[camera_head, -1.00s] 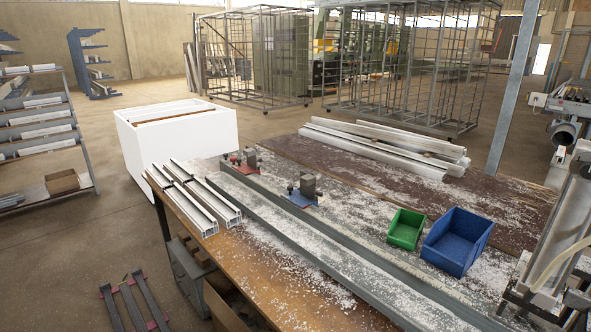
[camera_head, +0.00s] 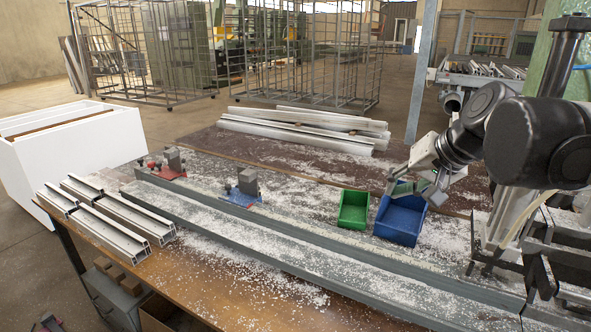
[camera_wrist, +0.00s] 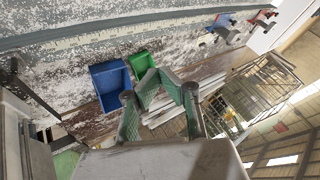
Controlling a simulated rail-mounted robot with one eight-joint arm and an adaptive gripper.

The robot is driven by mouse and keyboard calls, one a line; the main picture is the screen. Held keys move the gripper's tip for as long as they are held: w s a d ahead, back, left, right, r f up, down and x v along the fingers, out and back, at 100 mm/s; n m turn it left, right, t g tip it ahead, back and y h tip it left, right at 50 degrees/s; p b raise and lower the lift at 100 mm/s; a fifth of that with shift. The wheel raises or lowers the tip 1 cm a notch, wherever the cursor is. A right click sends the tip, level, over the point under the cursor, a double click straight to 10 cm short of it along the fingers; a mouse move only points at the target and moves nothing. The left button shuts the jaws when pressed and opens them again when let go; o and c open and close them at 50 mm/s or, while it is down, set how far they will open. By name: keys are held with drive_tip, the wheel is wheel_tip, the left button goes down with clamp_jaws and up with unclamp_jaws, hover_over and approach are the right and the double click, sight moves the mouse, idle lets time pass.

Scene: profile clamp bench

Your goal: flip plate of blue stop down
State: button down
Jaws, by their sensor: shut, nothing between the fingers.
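The blue stop (camera_head: 241,197) sits on the bench behind the long grey rail (camera_head: 250,240), with a blue base and a grey block-like plate (camera_head: 248,181) that appears upright. It also shows small near the top of the wrist view (camera_wrist: 222,24). My gripper (camera_head: 420,190) is at the right, over the blue bin and well apart from the blue stop. In the wrist view my gripper's green fingers (camera_wrist: 158,80) are shut with nothing between them.
A red stop (camera_head: 173,166) sits left of the blue one. A green bin (camera_head: 353,210) and a blue bin (camera_head: 401,217) stand to the right. White profiles (camera_head: 122,217) lie at the front left; more profiles (camera_head: 300,130) lie behind.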

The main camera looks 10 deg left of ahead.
drive_tip(key=w+a+f+g+y+b, duration=0.1)
drive_tip(key=w+a+y+b, duration=0.15)
drive_tip(key=w+a, duration=0.75)
drive_tip(key=w+a+f+g+y+b, duration=0.1)
drive_tip(key=w+a+y, duration=0.45)
drive_tip(key=w, duration=0.85)
drive_tip(key=w+a+f+g+y+b, duration=0.2)
drive_tip(key=w+a+f+y+b, duration=0.1)
drive_tip(key=w+a+f, duration=0.9)
drive_tip(key=a+f+y, duration=0.1)
drive_tip(key=a, duration=0.1)
drive_tip(key=shift+a+f+n+g+b, duration=0.15)
drive_tip(key=shift+a+n+g+b, duration=0.15)
drive_tip(key=shift+g+b, duration=0.1)
drive_tip(key=s+a+b, duration=0.1)
drive_tip(key=s+a, duration=0.2)
drive_tip(key=a, duration=0.8)
drive_tip(key=shift+s+f, duration=0.15)
drive_tip(key=shift+f, duration=0.05)
